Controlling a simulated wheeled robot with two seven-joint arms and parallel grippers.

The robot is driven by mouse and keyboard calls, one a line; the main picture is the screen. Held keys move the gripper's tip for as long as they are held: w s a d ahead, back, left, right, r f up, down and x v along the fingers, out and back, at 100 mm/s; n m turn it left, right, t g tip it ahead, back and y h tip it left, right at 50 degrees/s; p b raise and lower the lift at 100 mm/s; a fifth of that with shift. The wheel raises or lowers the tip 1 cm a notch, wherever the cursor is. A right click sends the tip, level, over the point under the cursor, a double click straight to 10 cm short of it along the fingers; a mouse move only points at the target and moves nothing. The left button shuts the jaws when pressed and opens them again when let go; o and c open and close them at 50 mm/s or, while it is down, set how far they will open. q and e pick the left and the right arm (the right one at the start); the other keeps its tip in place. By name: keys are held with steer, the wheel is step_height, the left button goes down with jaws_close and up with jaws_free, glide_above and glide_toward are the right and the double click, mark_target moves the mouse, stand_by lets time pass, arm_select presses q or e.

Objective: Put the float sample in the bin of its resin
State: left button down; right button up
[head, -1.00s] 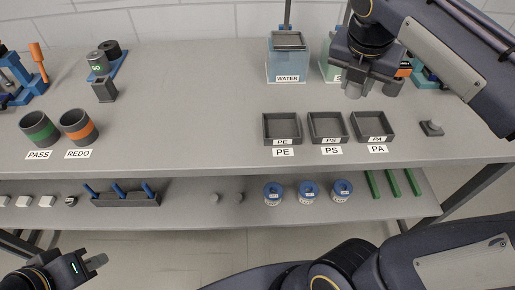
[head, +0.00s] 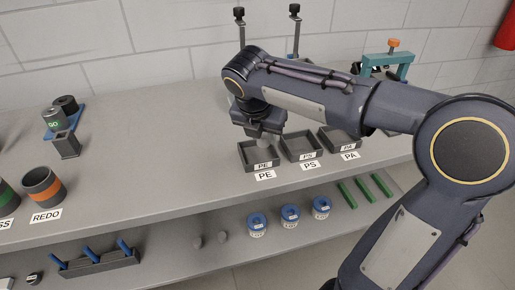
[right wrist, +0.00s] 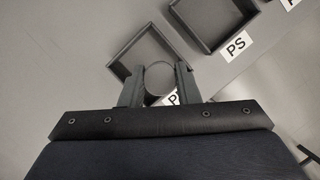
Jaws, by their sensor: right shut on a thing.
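My right gripper (head: 264,138) is shut on a grey round sample (right wrist: 160,78), which sits between the two fingers in the right wrist view. It is held over the PE bin (head: 245,160), a dark square open tray; this bin also shows behind the fingers in the wrist view (right wrist: 128,46). The gap between sample and bin floor is hard to judge. The PS bin (head: 302,156) and PA bin (head: 328,131) stand to its right, and the parts of them that show look empty. The liquid containers are hidden behind my right arm. My left gripper is out of view.
The REDO cup (head: 43,188) stands at the left, with a GO device (head: 54,118) behind it. Blue-lidded jars (head: 257,226), green bars (head: 347,195) and a rack (head: 98,263) are on the lower shelf. The bench middle is clear.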

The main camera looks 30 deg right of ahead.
mark_target(259, 153)
steer(key=shift+w+a+f, duration=0.25)
steer(key=shift+w+f, duration=0.4)
steer(key=shift+f, duration=0.2)
steer(key=shift+w+f+b, duration=0.2)
steer(key=shift+f+b, duration=0.25)
steer(key=shift+f, duration=1.3)
steer(key=o, duration=0.8)
steer(key=shift+f, duration=0.15)
steer(key=shift+c, duration=0.2)
